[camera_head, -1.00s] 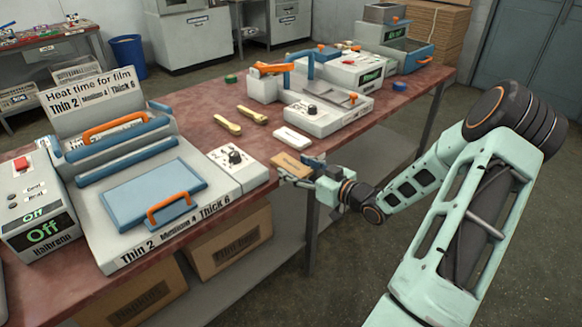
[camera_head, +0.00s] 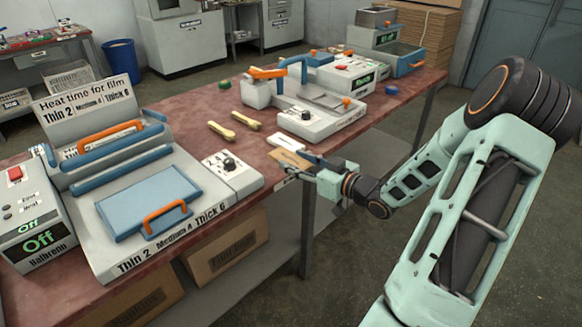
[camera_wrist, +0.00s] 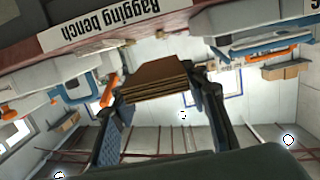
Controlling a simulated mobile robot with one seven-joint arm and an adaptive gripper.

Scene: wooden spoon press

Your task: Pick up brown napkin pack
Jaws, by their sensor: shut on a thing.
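The brown napkin pack (camera_head: 288,158) is at the front edge of the red bench (camera_head: 276,193), between the jaws of my gripper (camera_head: 295,163). In the wrist view the pack (camera_wrist: 155,82) shows as a layered brown stack between the two fingers of my gripper (camera_wrist: 160,90). The fingers are shut on its sides. In the head view it overlaps a white pack (camera_head: 285,142) just behind it. Whether it still touches the bench is hard to tell.
A heat sealer (camera_head: 150,204) with a dial box (camera_head: 232,176) stands to the left. A second sealing machine (camera_head: 320,118) stands behind to the right. Two yellowish wooden bundles (camera_head: 222,131) lie on the bench. Cardboard boxes (camera_head: 225,245) sit below.

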